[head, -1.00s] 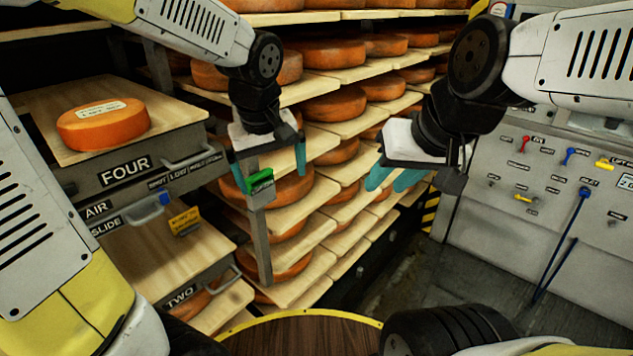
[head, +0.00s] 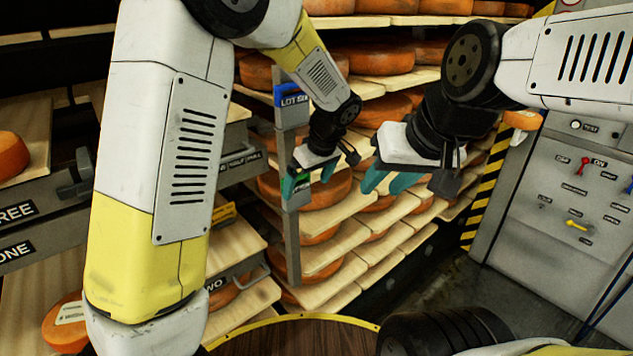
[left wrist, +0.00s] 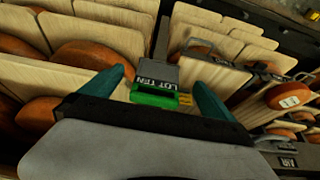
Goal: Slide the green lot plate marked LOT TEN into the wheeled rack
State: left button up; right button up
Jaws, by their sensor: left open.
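The green lot plate (head: 292,187) sits at a grey holder on an upright grey post (head: 291,235). In the left wrist view the plate (left wrist: 157,97) reads LOT TEN and lies against the grey holder. My left gripper (head: 310,177) is open, with one teal finger on either side of the plate. In the left wrist view both fingers (left wrist: 157,90) stand apart from the plate's ends. How deep the plate sits is hard to see. My right gripper (head: 388,183) hangs to the right, away from the plate; its finger gap is unclear.
A blue plate (head: 293,99) marked LOT SIX sits higher on the post. Shelves of orange cheese wheels (head: 385,108) stand behind. Drawers (head: 45,225) are at the left, a control panel (head: 580,180) at the right. Floor (head: 430,290) is open at the lower right.

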aim_at(296, 191)
pick_arm(q)
jog(key=w+a, duration=0.2)
jog(key=w, duration=0.1)
jog(key=shift+w+a, duration=0.3)
jog(key=shift+w+a+f, duration=0.15)
jog(key=shift+w, duration=0.05)
jog(key=shift+w+f, duration=0.15)
jog(key=shift+f, duration=0.25)
jog(key=shift+r, duration=0.1)
jog(key=c, duration=1.4)
